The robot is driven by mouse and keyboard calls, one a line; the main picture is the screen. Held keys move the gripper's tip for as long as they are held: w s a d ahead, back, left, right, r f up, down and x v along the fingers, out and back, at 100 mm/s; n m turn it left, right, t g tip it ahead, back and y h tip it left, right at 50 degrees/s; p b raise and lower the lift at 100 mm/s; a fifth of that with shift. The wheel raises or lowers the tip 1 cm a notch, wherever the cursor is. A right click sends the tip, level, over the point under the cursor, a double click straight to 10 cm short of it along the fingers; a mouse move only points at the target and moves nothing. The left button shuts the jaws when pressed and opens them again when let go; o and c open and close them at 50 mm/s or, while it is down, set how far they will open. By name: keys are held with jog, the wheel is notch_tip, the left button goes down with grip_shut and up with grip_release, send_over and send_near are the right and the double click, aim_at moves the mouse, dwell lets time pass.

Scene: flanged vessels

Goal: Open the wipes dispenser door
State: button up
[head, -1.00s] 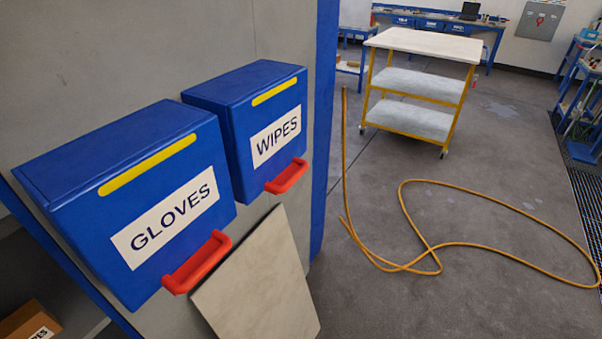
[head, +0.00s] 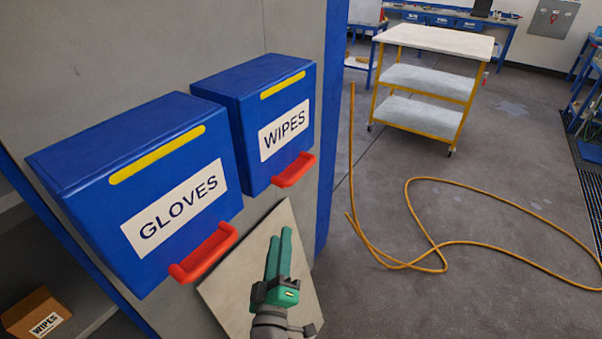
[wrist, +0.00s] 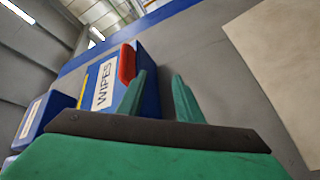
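The wipes dispenser (head: 236,93) is a blue box on a grey panel, with a yellow strip, a white WIPES label and a red handle (head: 293,170) low on its front. Its door looks shut. My green gripper (head: 279,236) is below the red handle in the head view, apart from it, pointing up. In the wrist view my gripper (wrist: 159,77) has its two fingers apart with nothing between them. There the wipes dispenser (wrist: 120,102) and its red handle (wrist: 127,64) show beyond the left finger, which hides part of the box.
The blue gloves dispenser (head: 126,140), with its own red handle (head: 203,253), is just left of the wipes dispenser. A pale slanted board (head: 231,284) is behind my gripper. A cardboard box (head: 36,313) sits lower left. A yellow hose (head: 437,268) and a cart (head: 428,80) are right.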

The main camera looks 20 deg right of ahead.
aim_at(301, 168)
jog(key=w+d+r+m+g+h, duration=0.1)
jog(key=w+d+r+m+h, duration=0.2)
jog(key=r, duration=0.5)
jog(key=shift+n+h, duration=0.4)
jog(key=shift+n, duration=0.2)
jog(key=x, duration=1)
jog(key=shift+w+d+r, duration=0.1)
jog(key=shift+w+d, duration=0.1)
jog(key=shift+d, duration=0.2)
grip_shut()
